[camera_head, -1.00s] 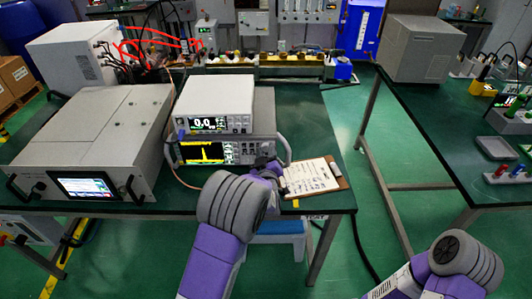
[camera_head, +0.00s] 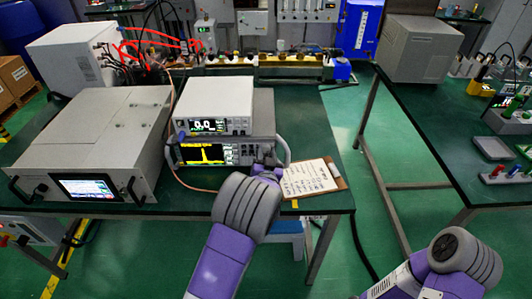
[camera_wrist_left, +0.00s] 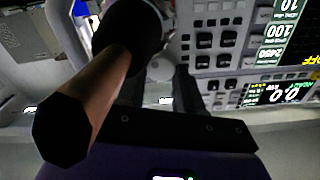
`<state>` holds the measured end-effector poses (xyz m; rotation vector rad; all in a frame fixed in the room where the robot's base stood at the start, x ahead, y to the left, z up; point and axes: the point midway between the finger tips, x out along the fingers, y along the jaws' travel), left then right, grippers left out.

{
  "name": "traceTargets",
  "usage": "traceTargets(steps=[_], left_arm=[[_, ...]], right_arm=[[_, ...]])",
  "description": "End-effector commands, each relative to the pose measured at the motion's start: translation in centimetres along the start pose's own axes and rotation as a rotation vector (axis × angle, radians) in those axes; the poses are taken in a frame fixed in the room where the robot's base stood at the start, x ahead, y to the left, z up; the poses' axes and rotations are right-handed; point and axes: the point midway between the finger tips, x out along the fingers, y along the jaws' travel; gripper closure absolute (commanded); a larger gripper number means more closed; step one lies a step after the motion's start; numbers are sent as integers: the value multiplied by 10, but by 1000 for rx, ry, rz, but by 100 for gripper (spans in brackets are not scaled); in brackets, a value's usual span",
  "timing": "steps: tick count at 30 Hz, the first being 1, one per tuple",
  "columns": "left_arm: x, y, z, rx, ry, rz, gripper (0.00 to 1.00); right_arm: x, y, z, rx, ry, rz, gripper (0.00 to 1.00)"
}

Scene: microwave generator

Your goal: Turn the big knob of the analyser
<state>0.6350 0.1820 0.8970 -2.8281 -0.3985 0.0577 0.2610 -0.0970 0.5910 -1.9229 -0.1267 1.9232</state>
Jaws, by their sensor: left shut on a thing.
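The analyser (camera_head: 206,153) is the grey instrument with a yellow trace on its dark screen, below a white instrument on the table. My left gripper (camera_head: 266,163) is at the right end of its front panel and covers the big knob in the head view. In the left wrist view, the dark fingers (camera_wrist_left: 161,76) point at the panel and are shut on the knob (camera_wrist_left: 160,68), a pale round part largely hidden between them. My right gripper is out of view; only my right arm shows at the lower right.
A thick brown cylinder (camera_wrist_left: 95,85) with black ends crosses the left wrist view close to the camera. A clipboard (camera_head: 312,177) lies just right of the gripper. A large grey box with a screen (camera_head: 88,187) stands left of the analyser.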

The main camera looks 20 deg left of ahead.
Motion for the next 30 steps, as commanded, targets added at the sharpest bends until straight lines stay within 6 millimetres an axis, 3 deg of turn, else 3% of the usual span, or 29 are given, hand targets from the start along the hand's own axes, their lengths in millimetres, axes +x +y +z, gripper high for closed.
traceTargets(steps=[22,23,27,30], left_arm=[[0,0,0,86,0,0,95],[0,0,0,86,0,0,62],[0,0,0,86,0,0,40],[0,0,0,86,0,0,39]], right_arm=[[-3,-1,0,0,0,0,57],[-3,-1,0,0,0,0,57],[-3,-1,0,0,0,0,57],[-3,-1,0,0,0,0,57]])
